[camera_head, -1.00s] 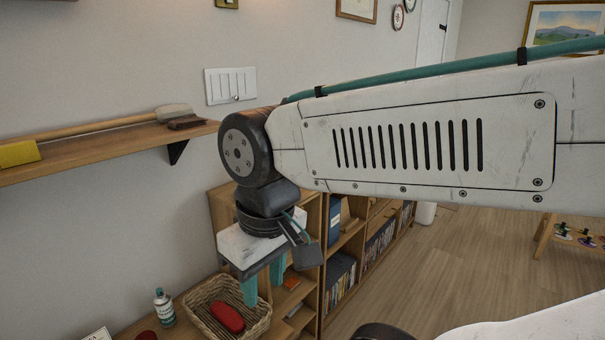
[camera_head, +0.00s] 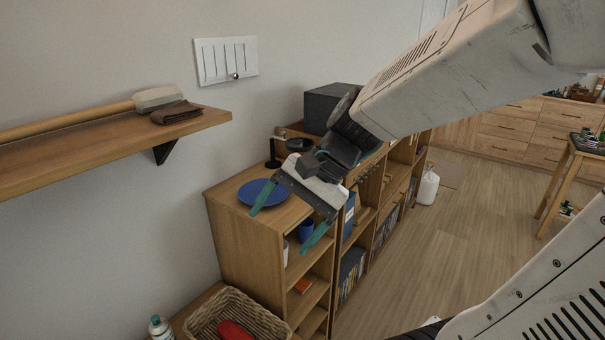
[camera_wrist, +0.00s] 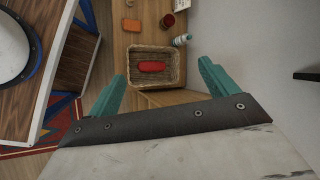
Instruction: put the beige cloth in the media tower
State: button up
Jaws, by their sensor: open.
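No clearly beige cloth stands out; a folded brown cloth (camera_head: 177,112) lies near the right end of the wall shelf, beside a long-handled tool with a pale head (camera_head: 158,98). The wooden tower (camera_head: 236,243) with open compartments, which seems to be the media tower, stands below and right of the wall shelf. My gripper (camera_head: 280,232) is open and empty, in front of the tower's upper part in the head view. In the wrist view my gripper (camera_wrist: 160,72) has its fingers spread, with the basket between them in the picture.
A blue plate (camera_head: 262,191) lies on the tower's top. A wicker basket (camera_head: 275,305) with a red item (camera_head: 235,331) and a bottle (camera_head: 160,328) stand lower, before the tower. The wall shelf (camera_head: 85,140) juts out at left. Floor at right is mostly clear.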

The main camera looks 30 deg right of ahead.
jog(key=w+d+f+m+t+y, duration=0.2)
jog(key=w+d+m+t, duration=0.5)
jog(key=w+d+m, duration=0.5)
jog(key=w+d+f+m+t+h, duration=0.2)
jog(key=w+d+m, duration=0.1)
jog(key=d+m, duration=0.25)
jog(key=w+d+f+m+t+h, duration=0.2)
jog(key=d+m+t, duration=0.15)
jog(key=d, duration=0.35)
jog(key=shift+m+g, duration=0.35)
jog(key=shift+m, duration=0.05)
jog(key=x, duration=0.7)
jog(key=shift+w+d+r, duration=0.1)
jog(key=shift+w+r, duration=0.1)
jog(key=shift+w, duration=0.05)
jog(key=c, duration=1)
jog(key=shift+r, duration=0.1)
jog(key=shift+c, duration=0.7)
